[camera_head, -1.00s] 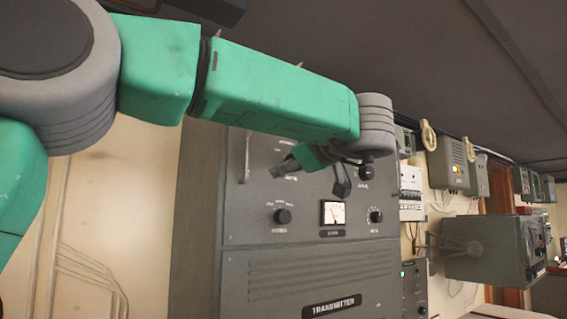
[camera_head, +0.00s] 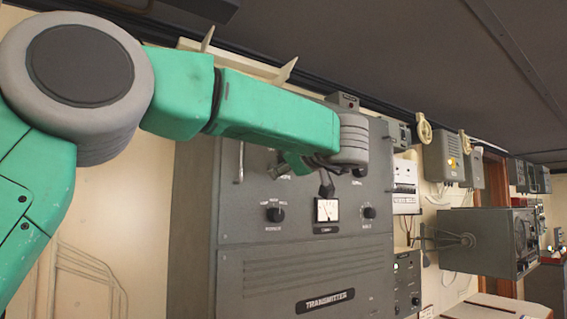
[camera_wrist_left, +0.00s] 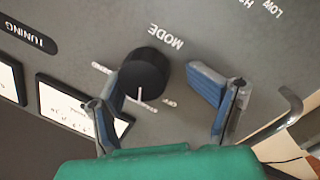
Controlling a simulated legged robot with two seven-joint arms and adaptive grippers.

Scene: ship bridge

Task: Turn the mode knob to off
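The black mode knob (camera_wrist_left: 146,74) with a white pointer line sits on the grey transmitter panel (camera_head: 300,262), beside the label MODE in the left wrist view. My left gripper (camera_wrist_left: 165,98) is open in front of it, its blue-padded fingers spread. The knob appears between the fingers, much nearer the left finger; I cannot tell whether they touch. In the head view, my left gripper (camera_head: 302,180) is at the upper part of the panel above the square meter (camera_head: 326,210), and the mode knob cannot be made out behind it. My right gripper is not in view.
Other knobs stand near: a lower left one (camera_head: 274,214), a lower right one (camera_head: 369,212) and one at the upper right. A bent metal handle (camera_wrist_left: 288,102) sticks out right of the open fingers. Grey boxes hang on the wall to the right.

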